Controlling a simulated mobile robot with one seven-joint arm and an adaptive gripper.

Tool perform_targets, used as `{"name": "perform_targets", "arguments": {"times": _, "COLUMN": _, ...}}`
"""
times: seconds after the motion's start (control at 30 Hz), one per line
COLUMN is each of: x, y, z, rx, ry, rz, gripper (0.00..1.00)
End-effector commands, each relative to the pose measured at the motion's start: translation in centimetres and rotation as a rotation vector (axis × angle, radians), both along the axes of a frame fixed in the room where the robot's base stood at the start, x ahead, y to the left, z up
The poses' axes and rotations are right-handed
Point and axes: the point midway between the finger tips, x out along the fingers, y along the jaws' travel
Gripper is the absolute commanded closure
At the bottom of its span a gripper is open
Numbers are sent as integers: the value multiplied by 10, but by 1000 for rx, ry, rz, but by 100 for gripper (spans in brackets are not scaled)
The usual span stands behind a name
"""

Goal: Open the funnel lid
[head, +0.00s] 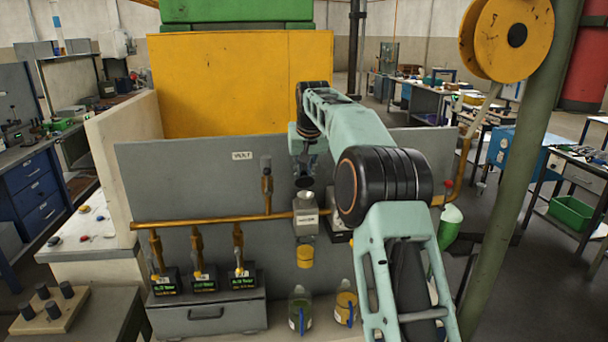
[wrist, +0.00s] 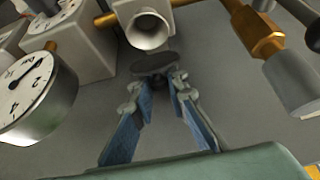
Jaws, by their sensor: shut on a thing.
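The funnel (wrist: 148,32) is a pale round tube; its open mouth shows at the top centre of the wrist view. In the head view it sits on a small grey box (head: 306,222) on the panel. The dark, flat, round lid (wrist: 155,63) lies beside the funnel mouth and does not cover it. It also shows as a dark disc in the head view (head: 304,183). My gripper (wrist: 163,82) is shut on the lid's edge, with its blue-padded fingers on either side. Whether a hinge joins lid and funnel is hidden.
A dial gauge (wrist: 38,88) is close on the left of the wrist view, and brass pipework (wrist: 255,32) on the right. A brass pipe (head: 220,219) runs along the grey panel. Two jugs (head: 300,314) (head: 346,308) stand below.

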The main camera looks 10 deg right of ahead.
Motion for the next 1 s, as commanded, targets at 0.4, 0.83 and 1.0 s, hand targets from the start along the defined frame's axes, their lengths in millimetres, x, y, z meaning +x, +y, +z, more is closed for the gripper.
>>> {"name": "perform_targets", "arguments": {"times": 0.4, "x": 2, "y": 0, "z": -1, "rx": 0, "ry": 33, "rz": 0, "gripper": 100}}
{"name": "perform_targets", "arguments": {"times": 0.83, "x": 2, "y": 0, "z": -1, "rx": 0, "ry": 34, "rz": 0, "gripper": 78}}
{"name": "perform_targets", "arguments": {"times": 1.0, "x": 2, "y": 0, "z": -1, "rx": 0, "ry": 33, "rz": 0, "gripper": 68}}
